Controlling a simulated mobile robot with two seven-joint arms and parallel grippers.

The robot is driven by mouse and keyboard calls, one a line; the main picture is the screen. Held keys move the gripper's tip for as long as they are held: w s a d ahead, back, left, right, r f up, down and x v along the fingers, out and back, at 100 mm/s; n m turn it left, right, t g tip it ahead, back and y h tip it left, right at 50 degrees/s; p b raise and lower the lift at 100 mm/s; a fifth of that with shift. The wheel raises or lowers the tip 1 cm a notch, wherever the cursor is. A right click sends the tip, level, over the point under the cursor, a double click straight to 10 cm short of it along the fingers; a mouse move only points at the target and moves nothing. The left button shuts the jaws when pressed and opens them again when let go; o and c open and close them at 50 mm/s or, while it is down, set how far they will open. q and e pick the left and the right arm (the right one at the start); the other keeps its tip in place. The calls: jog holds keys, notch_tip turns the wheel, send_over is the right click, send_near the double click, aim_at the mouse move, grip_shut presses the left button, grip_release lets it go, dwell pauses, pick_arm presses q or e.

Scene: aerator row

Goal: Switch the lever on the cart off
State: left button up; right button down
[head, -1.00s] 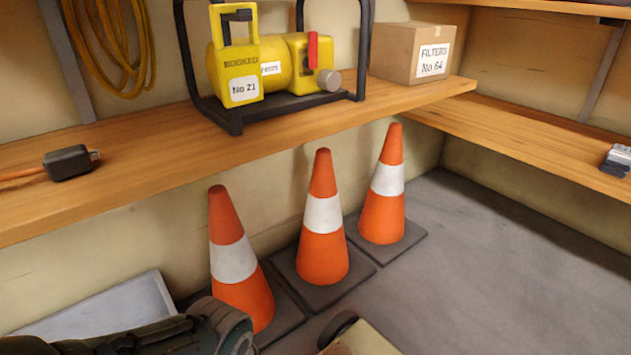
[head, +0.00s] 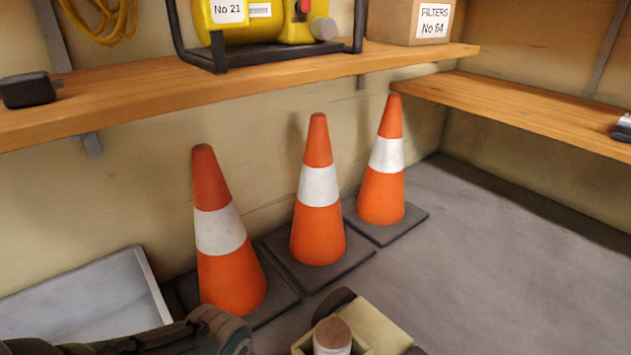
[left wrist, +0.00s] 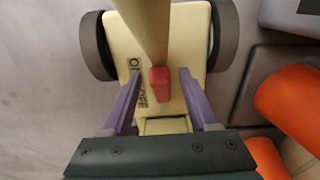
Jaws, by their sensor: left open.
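The cream cart (left wrist: 182,52) fills the middle of the left wrist view, with a dark wheel on each side. Its red lever (left wrist: 159,80) stands near the ON/OFF label (left wrist: 137,84); I cannot tell which setting it is at. My left gripper (left wrist: 159,74) is open, its purple fingers on either side of the lever in the picture with gaps to both. In the head view the cart (head: 377,325) is cut off at the bottom edge, with an upright post (head: 332,337) on it; the lever does not show there. My right gripper is not in view.
Orange cones (head: 232,265) stand on dark bases behind the cart. A grey tray (head: 90,300) lies at the left. A wooden shelf (head: 120,105) above holds a yellow machine (head: 255,25) and a filters box (head: 415,20). Grey floor (head: 500,260) is free at the right.

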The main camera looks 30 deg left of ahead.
pick_arm(q)
grip_shut()
dwell(0.4)
dwell(0.9)
